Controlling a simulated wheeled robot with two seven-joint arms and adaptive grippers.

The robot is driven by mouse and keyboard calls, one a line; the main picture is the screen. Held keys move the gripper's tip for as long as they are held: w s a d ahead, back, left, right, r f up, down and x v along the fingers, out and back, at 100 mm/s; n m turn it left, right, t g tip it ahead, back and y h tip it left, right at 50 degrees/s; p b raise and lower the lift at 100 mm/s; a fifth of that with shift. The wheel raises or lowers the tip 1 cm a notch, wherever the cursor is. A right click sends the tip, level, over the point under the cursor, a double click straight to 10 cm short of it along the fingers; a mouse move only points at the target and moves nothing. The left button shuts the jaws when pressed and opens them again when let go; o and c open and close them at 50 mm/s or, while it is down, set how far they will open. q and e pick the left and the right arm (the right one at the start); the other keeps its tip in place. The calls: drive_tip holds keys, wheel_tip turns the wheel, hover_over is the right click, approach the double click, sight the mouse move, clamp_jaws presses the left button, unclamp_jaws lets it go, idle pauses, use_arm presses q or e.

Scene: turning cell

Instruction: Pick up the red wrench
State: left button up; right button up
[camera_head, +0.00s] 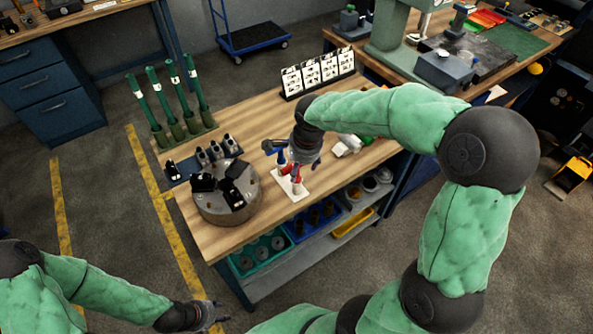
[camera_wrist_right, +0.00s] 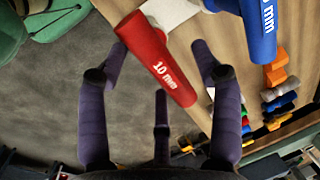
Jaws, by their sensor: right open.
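The red wrench shows in the right wrist view as a thick red handle (camera_wrist_right: 152,58) marked "10 mm". It also shows in the head view (camera_head: 290,171), partly hidden by my right gripper. A blue handle (camera_wrist_right: 258,28) of the same kind is beside it, and it also shows in the head view (camera_head: 281,157). My right gripper (camera_head: 304,168) is open at the red wrench. In the wrist view the handle's end lies between the spread fingers (camera_wrist_right: 160,48); I cannot tell whether they touch it. My left gripper (camera_head: 212,312) is low at the left, off the bench, its fingers too small to judge.
The wooden bench (camera_head: 232,236) also carries a round chuck (camera_head: 229,205) to the left. A white plate (camera_head: 293,188) lies under the wrenches. Green-handled tools (camera_head: 172,105) stand at the back left, and a card rack (camera_head: 318,72) is behind. Coloured bins (camera_head: 259,256) sit below.

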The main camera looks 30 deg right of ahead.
drive_tip(key=shift+w+f, duration=0.1)
drive_tip(key=shift+f, duration=0.35)
clamp_jaws()
drive_tip(key=shift+r, duration=0.1)
